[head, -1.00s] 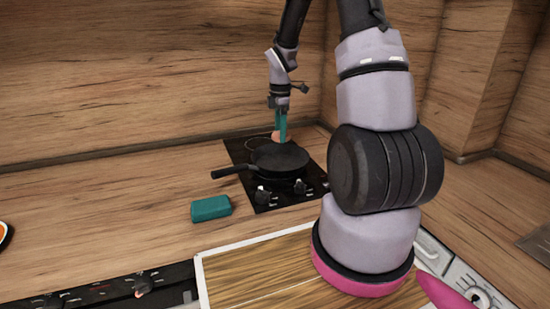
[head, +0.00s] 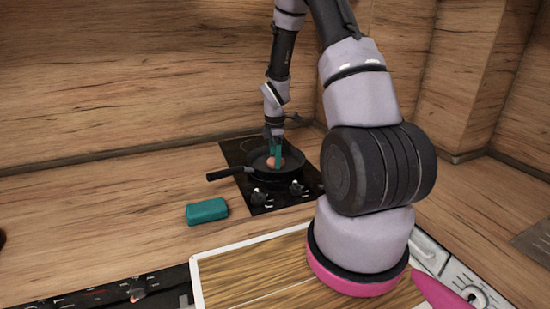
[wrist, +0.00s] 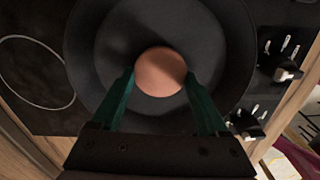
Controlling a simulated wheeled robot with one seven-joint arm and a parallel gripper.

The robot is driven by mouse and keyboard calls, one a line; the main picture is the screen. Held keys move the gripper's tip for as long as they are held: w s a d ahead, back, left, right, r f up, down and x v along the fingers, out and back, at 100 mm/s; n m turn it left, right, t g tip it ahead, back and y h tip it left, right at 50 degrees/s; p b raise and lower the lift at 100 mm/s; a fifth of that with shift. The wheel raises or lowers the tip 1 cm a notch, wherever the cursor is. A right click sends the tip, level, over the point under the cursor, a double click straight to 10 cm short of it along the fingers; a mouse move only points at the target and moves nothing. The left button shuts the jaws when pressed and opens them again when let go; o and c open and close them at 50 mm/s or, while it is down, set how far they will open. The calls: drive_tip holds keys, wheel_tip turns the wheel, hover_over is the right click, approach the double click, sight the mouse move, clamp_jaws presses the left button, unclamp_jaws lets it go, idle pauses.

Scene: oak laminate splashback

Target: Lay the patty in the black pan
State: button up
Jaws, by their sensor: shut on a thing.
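The patty (wrist: 160,72) is a round pinkish-brown disc between the teal fingers of my gripper (wrist: 160,85) in the wrist view. My gripper is shut on it. In the head view my gripper (head: 277,158) points down into the black pan (head: 262,173), and the patty (head: 271,162) shows at the fingertips, within the pan's rim. The pan floor (wrist: 205,45) lies behind the patty in the wrist view. I cannot tell whether the patty touches the floor. The pan's handle points left.
The pan stands on a black hob (head: 240,152) with knobs at its front. A teal block (head: 207,211) lies on the wooden counter, left of the hob. A white-edged wooden board (head: 250,275) is at the front. The counter left of the hob is mostly clear.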

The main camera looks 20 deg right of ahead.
drive_tip(key=shift+f, duration=0.1)
drive_tip(key=o, duration=1.3)
drive_tip(key=shift+c, duration=0.2)
drive_tip(key=s+a+r+m+t, duration=0.1)
drive_tip(key=s+r+m, duration=0.1)
drive_tip(key=r, duration=0.8)
drive_tip(key=s+a+r+m, duration=0.1)
drive_tip(key=r+m, duration=0.1)
drive_tip(key=r, duration=0.9)
drive_tip(key=s+a+r+m+t+y, duration=0.1)
drive_tip(key=s+a+r+m+t, duration=0.2)
drive_tip(key=s+r+m, duration=0.5)
drive_tip(key=s+a+r+m+t+y, duration=0.1)
drive_tip(key=s+a+r+m+t, duration=0.1)
drive_tip(key=s+r+m, duration=0.6)
drive_tip(key=shift+s+a+r+m+t, duration=0.4)
drive_tip(key=shift+s+r+t, duration=0.2)
drive_tip(key=shift+s, duration=1.95)
